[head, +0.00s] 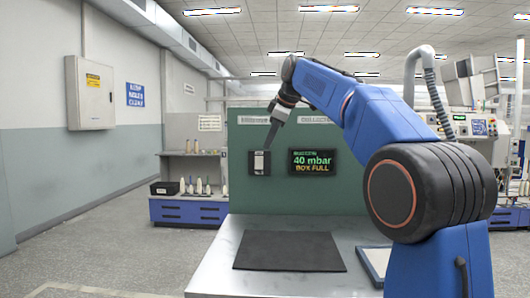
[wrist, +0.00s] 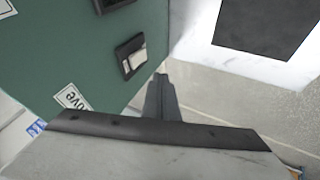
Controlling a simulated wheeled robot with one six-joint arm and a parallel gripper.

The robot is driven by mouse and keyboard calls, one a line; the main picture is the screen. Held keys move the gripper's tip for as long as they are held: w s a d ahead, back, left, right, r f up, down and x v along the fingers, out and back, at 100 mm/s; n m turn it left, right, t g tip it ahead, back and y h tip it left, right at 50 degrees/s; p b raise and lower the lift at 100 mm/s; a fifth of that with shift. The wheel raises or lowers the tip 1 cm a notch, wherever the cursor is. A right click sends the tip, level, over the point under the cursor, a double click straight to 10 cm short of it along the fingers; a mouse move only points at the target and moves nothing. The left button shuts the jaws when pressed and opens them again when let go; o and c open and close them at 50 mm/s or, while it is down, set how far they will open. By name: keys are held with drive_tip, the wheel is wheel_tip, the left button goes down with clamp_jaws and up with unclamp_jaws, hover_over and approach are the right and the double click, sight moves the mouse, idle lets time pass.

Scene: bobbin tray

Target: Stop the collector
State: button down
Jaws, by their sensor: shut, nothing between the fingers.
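The collector switch is a dark box with a pale rocker (head: 259,163) on a green upright panel (head: 240,190). In the wrist view the switch (wrist: 124,45) is at upper centre, left of my fingertips. A dark display (head: 312,162) right of it reads 40 mbar and BOX FULL. My gripper (head: 267,146) reaches down from the upper right, its tip just above the switch in the head view. In the wrist view my gripper (wrist: 160,77) is shut and empty. I cannot tell whether it touches the switch or which way the rocker is tilted.
A metal table (head: 215,262) with a black mat (head: 290,251) stands before the panel. A workbench (head: 188,212) with bobbins stands behind left. A wall cabinet (head: 90,93) hangs far left. Floor on the left is clear.

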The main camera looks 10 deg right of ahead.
sight(258, 164)
drive_tip(key=w+f, duration=0.8)
drive_tip(key=w, duration=0.1)
drive_tip(key=shift+a, duration=0.35)
drive_tip(key=shift+f, duration=0.1)
drive_tip(key=shift+w+f, duration=0.1)
drive_tip(key=shift+f, duration=0.1)
drive_tip(key=shift+r, duration=0.1)
drive_tip(key=shift+w+r, duration=0.1)
drive_tip(key=shift+r, duration=0.75)
drive_tip(key=shift+d, duration=0.1)
